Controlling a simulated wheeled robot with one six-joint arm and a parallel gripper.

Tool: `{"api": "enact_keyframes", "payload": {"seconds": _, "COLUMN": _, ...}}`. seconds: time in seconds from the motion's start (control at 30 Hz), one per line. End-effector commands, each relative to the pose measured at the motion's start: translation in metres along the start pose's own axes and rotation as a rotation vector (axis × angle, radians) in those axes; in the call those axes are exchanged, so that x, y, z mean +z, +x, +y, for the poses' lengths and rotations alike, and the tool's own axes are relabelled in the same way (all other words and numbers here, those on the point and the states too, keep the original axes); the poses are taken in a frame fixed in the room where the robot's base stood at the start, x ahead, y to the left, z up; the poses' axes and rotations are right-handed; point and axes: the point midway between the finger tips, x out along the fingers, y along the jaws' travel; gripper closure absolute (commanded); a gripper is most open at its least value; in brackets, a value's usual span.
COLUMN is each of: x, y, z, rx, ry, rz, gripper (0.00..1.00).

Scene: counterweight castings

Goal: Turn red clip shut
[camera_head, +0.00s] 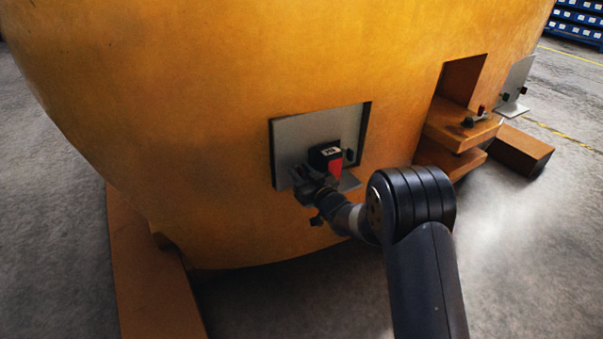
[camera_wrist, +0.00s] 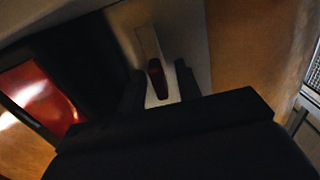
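In the wrist view a small dark red clip (camera_wrist: 157,78) lies on a pale plate (camera_wrist: 147,40). My gripper's two dark fingers (camera_wrist: 162,88) stand one on each side of the clip, with pale gaps between them and it, so it looks open. The palm fills the lower picture. In the head view my gripper (camera_head: 308,183) is at a grey metal panel (camera_head: 292,140) on a large orange casting (camera_head: 200,90), and the clip cannot be made out there. A black box with a red face (camera_head: 334,168) sits just beyond the gripper.
A glossy red surface in a dark frame (camera_wrist: 40,98) is close at left in the wrist view. In the head view an orange recess with ledges (camera_head: 455,135) and a small grey plate (camera_head: 518,80) are at right. Open concrete floor (camera_head: 530,230) lies at lower right.

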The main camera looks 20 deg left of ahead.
Motion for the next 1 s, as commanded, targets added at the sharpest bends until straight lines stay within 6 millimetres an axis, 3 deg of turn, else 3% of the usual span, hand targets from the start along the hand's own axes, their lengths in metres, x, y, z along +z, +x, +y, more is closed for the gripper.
{"api": "enact_keyframes", "payload": {"seconds": 0.1, "x": 0.0001, "y": -0.0002, "z": 0.0000, "rx": 0.000, "ry": 0.000, "rz": 0.000, "gripper": 0.69}}
{"api": "enact_keyframes", "payload": {"seconds": 0.5, "x": 0.0001, "y": -0.0003, "z": 0.0000, "rx": 0.000, "ry": 0.000, "rz": 0.000, "gripper": 1.00}}
{"api": "enact_keyframes", "payload": {"seconds": 1.0, "x": 0.0040, "y": -0.0004, "z": -0.0003, "rx": 0.001, "ry": -0.107, "rz": 0.001, "gripper": 1.00}}
